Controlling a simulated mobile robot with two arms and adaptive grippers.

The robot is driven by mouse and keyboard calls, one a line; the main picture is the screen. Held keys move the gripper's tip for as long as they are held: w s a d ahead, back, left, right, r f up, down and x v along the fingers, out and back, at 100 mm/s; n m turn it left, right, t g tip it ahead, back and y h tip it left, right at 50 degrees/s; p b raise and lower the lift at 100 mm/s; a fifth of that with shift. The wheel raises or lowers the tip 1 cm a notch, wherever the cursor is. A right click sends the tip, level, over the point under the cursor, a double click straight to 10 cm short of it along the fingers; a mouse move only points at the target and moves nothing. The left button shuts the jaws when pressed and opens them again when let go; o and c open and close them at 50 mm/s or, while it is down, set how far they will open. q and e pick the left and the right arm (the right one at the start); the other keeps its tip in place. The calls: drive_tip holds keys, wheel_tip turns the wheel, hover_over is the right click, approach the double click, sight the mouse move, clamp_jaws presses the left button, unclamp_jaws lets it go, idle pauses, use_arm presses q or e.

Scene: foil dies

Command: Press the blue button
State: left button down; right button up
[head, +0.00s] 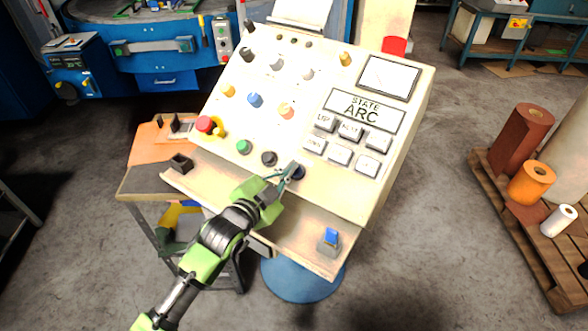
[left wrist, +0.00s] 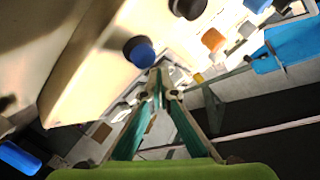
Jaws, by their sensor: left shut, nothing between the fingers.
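A slanted cream control panel (head: 225,130) carries several buttons and knobs. A dark blue button (head: 298,172) is in its lower row, partly hidden by my left gripper (head: 289,172). The left gripper is shut and empty, its tips right at that button; I cannot tell whether they touch it. In the left wrist view the blue button (left wrist: 139,51) shows just up and left of the closed fingertips (left wrist: 158,82). Another blue button (head: 254,100) sits higher on the panel. A blue-topped block (head: 331,238) stands on the panel's front ledge. My right gripper is out of view.
A black button (head: 269,158) and a green one (head: 243,147) are left of the tips. Square keys (head: 340,154) lie to the right, below the "STATE ARC" label (head: 362,108). A red button (head: 205,124) is farther left. A pallet (head: 540,240) with rolls stands at right.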

use_arm(q)
drive_tip(key=shift+f, duration=0.1)
drive_tip(key=shift+w+d+f, duration=0.15)
drive_tip(key=shift+w+f, duration=0.1)
drive_tip(key=shift+w+d+f+b, duration=0.2)
drive_tip(key=shift+f+b, duration=0.3)
idle(0.8)
drive_tip(key=shift+r, duration=0.1)
drive_tip(key=shift+s+a+r+p, duration=0.4)
drive_tip(key=shift+r+p, duration=0.3)
drive_tip(key=shift+p, duration=0.4)
drive_tip(key=r+p, duration=0.1)
drive_tip(key=s+a+r+p, duration=0.1)
drive_tip(key=p, duration=0.1)
drive_tip(key=s+r+p, duration=0.1)
drive_tip(key=r+p, duration=0.1)
drive_tip(key=shift+s+a, duration=0.2)
drive_tip(key=shift+a, duration=0.05)
